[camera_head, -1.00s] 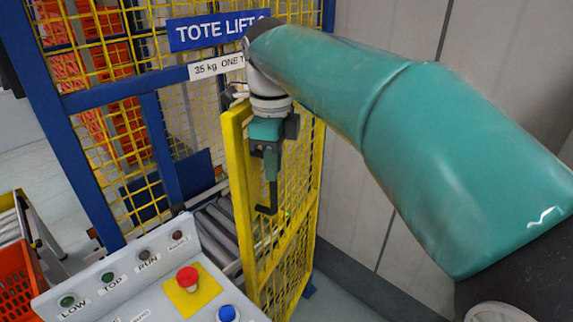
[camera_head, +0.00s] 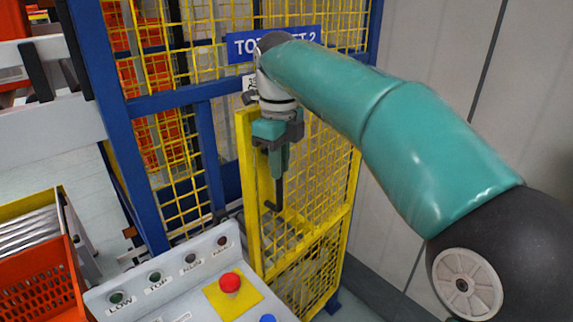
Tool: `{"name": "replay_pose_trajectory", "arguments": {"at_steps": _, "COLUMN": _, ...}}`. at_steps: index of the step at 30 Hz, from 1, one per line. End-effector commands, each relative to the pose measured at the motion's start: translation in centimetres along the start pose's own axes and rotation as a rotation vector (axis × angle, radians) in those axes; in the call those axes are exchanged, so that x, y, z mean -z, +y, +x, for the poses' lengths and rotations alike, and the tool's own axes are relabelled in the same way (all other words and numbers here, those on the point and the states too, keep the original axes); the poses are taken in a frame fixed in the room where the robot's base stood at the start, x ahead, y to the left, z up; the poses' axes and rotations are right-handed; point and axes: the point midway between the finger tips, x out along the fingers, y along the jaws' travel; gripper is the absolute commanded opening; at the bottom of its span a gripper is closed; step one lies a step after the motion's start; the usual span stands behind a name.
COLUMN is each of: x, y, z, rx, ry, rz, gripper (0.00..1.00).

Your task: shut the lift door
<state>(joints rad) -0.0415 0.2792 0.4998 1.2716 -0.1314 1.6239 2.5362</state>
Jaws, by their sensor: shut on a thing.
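The lift door (camera_head: 318,233) is a yellow framed mesh panel. It stands swung out from the blue lift frame (camera_head: 95,80), with a gap at its left edge showing the rollers inside. My gripper (camera_head: 273,203) hangs at the door's left, free edge, below the teal arm. It is shut on the door's dark handle, though the fingers partly hide the grip. The sign on the lift (camera_head: 240,46) is partly covered by my arm.
A grey control panel (camera_head: 205,258) with a red stop button (camera_head: 230,282) stands in front of the door. An orange tote (camera_head: 45,285) and a roller conveyor (camera_head: 25,230) are at the left. A pale wall (camera_head: 420,60) is at the right.

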Motion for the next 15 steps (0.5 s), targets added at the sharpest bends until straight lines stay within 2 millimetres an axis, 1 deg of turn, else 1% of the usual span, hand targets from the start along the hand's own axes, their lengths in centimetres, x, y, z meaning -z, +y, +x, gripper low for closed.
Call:
{"name": "replay_pose_trajectory", "arguments": {"at_steps": 1, "x": -0.14, "y": -0.23, "z": -0.21, "rx": 0.008, "ry": -0.005, "rz": 0.007, "gripper": 0.0}}
{"name": "replay_pose_trajectory", "arguments": {"at_steps": 15, "x": -0.66, "y": 0.02, "z": -0.15, "rx": 0.007, "ry": -0.004, "rz": 0.018, "gripper": 0.0}}
